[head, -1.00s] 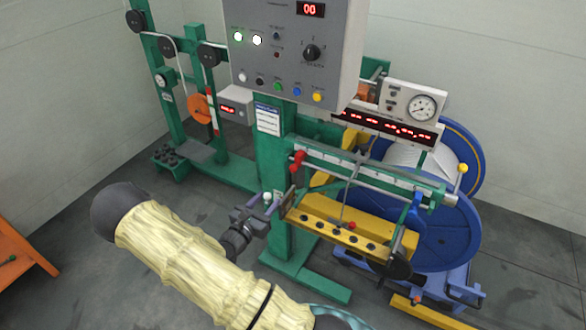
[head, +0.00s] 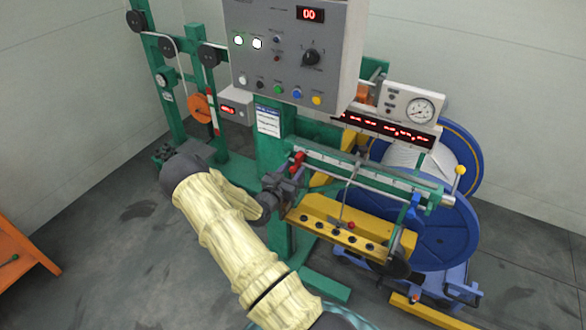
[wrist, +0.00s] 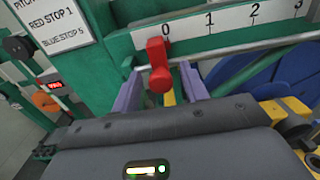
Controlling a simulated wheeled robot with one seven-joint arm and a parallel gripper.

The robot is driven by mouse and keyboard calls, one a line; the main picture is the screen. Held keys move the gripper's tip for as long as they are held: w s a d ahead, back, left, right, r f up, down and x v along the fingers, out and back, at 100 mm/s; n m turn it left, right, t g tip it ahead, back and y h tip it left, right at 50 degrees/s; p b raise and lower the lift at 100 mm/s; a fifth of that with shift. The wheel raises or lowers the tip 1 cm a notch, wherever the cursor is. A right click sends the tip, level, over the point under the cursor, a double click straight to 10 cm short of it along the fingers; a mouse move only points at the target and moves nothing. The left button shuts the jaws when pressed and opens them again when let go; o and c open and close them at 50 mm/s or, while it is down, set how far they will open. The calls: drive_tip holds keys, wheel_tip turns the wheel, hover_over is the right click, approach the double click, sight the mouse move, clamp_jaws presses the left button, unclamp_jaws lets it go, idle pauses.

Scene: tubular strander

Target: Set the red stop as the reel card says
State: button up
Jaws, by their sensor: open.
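The red stop (wrist: 158,66) sits on a horizontal rail below a white scale (wrist: 230,22); it stands at the 0 mark. The red stop shows in the head view (head: 297,159) at the rail's left end. The reel card (wrist: 58,22) reads "RED STOP 1" and "BLUE STOP 5"; its top line is partly cut off. It hangs on the green post in the head view (head: 268,121). My gripper (wrist: 161,78) is open, its two purple fingers on either side of the red stop's lower part. I cannot tell whether they touch it.
A control box (head: 297,50) hangs above the rail. A yellow beam (head: 335,222) with dark knobs lies below it. Blue reels (head: 440,230) stand at the right. The rail (wrist: 250,47) looks clear to the right of the red stop in the wrist view.

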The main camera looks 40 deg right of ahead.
drive_tip(key=shift+w+d, duration=0.15)
drive_tip(key=shift+d, duration=0.25)
clamp_jaws()
